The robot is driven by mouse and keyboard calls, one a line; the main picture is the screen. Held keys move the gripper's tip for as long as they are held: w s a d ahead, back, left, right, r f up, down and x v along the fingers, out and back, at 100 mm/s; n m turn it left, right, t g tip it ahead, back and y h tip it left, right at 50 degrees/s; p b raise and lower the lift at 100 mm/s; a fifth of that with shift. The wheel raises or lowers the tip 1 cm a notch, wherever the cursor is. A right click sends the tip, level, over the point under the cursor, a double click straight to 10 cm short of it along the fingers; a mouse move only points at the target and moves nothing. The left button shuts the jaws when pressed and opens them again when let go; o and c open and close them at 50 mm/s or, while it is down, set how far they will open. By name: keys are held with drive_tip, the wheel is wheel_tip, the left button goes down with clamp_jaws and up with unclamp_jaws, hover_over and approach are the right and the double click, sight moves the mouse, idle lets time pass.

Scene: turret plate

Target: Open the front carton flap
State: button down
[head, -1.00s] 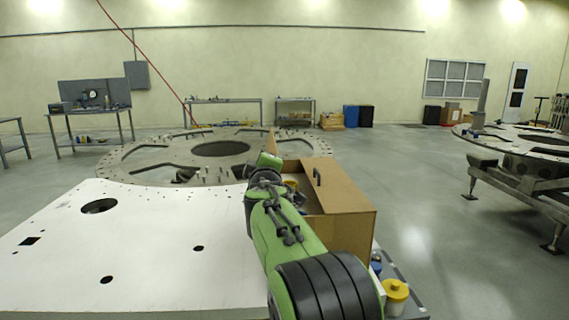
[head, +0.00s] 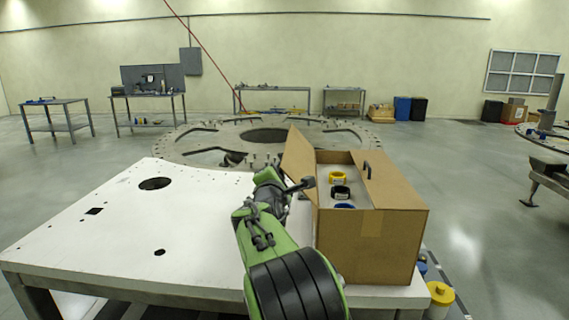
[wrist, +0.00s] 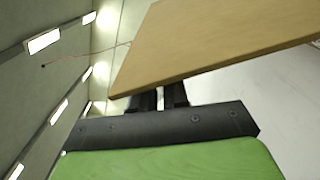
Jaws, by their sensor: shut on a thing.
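A brown cardboard carton (head: 370,250) stands at the right end of the white plate. Its left flap (head: 297,158) stands up and leans outward to the left. The right side of its top is covered by a panel (head: 397,190) with a small black handle (head: 367,169). My gripper (head: 308,183) is at the left flap, beside the carton's opening. In the wrist view a brown cardboard panel (wrist: 220,45) fills the upper right, its edge at the dark fingers (wrist: 172,97) of my gripper, which are shut on it. The fingertips' exact hold is partly hidden.
Inside the carton are a yellow ring (head: 338,178), a black ring (head: 341,193) and a blue item (head: 344,206). The white plate (head: 110,225) is bare to the left. A yellow-lidded container (head: 440,297) stands low at the front right. A large ring-shaped turret plate (head: 200,142) lies behind.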

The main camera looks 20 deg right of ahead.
drive_tip(key=shift+w+a+f+n, duration=0.15)
drive_tip(key=shift+a+f+n, duration=0.05)
drive_tip(key=shift+f+n, duration=0.5)
drive_tip(key=shift+w+a+f+n, duration=0.1)
drive_tip(key=shift+a+f+n, duration=0.05)
drive_tip(key=shift+f+n, duration=0.55)
drive_tip(key=shift+f, duration=0.1)
drive_tip(key=c, duration=1.2)
unclamp_jaws()
drive_tip(key=shift+d, duration=0.15)
drive_tip(key=b+v, duration=0.1)
drive_tip(key=v, duration=1.4)
drive_tip(key=shift+s+a+r, duration=0.2)
drive_tip(key=shift+s+a, duration=0.05)
drive_tip(key=shift+s, duration=0.05)
